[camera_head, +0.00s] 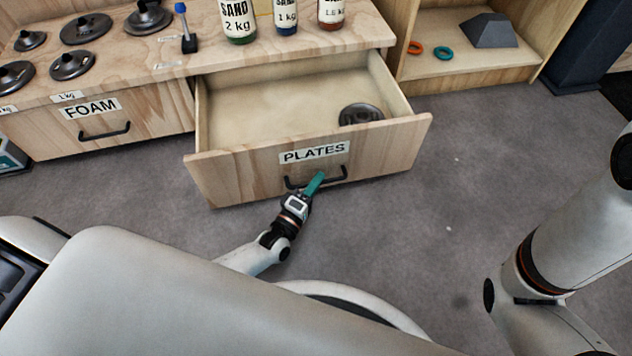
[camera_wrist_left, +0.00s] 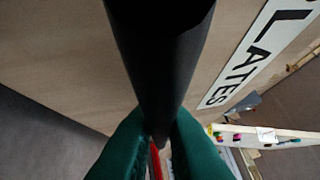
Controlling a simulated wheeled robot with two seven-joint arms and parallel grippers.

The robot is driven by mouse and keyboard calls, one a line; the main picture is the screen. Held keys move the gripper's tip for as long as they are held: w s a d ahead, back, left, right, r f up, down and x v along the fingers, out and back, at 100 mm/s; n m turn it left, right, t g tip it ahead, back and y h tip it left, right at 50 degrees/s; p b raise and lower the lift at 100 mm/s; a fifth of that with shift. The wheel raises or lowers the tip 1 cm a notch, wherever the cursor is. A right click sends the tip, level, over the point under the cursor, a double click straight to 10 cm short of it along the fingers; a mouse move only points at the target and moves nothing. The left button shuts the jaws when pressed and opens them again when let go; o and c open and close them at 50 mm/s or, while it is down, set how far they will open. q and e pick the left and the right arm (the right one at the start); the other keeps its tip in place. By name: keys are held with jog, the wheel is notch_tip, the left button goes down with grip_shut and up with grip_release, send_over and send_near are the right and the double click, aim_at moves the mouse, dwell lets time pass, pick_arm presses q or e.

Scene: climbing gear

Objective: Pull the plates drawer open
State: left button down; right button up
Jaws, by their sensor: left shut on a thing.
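The plates drawer (camera_head: 240,172) stands pulled well out of the wooden cabinet, with a white PLATES label on its front. Its black bar handle (camera_head: 334,180) runs below the label. My left gripper (camera_head: 316,181) has its green fingers shut on the handle. In the left wrist view the dark handle bar (camera_wrist_left: 160,60) lies between the green fingertips, and the label (camera_wrist_left: 255,58) shows at the right. Inside the drawer, a dark round weight plate (camera_head: 361,114) lies at the right; the rest of the visible drawer floor is bare. My right gripper is not in view.
The closed foam drawer (camera_head: 150,112) is left of the plates drawer. Weight plates (camera_head: 85,28) and sand bottles (camera_head: 238,20) stand on the cabinet top. An open shelf (camera_head: 450,66) holds two rings and a grey block. The grey floor (camera_head: 430,210) in front is clear.

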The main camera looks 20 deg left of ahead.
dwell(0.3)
pick_arm(q)
jog(key=c, duration=1.5)
grip_release()
jog(key=p+v, duration=0.1)
jog(key=v, duration=1.1)
jog(key=shift+p, duration=0.35)
